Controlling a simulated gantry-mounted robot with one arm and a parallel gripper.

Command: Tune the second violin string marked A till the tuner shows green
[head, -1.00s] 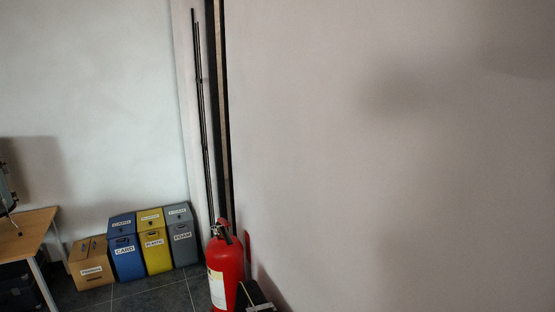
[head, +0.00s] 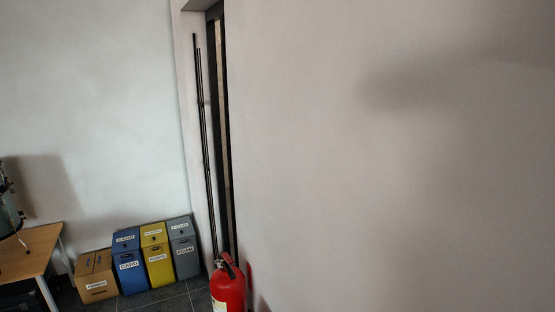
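No violin, string marked A or tuner shows in the head view. My gripper is not in view either. At the left edge, part of a dark, round-sided object with metal fittings (head: 8,208) stands on a wooden table; most of it is cut off, and I cannot tell for certain what it is.
The wooden table (head: 30,250) is at lower left. Along the wall stand a cardboard box (head: 95,279) and blue (head: 128,262), yellow (head: 157,258) and grey (head: 184,250) bins. A red fire extinguisher (head: 227,288) stands by thin black poles (head: 204,140). A bare wall (head: 400,180) fills the right.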

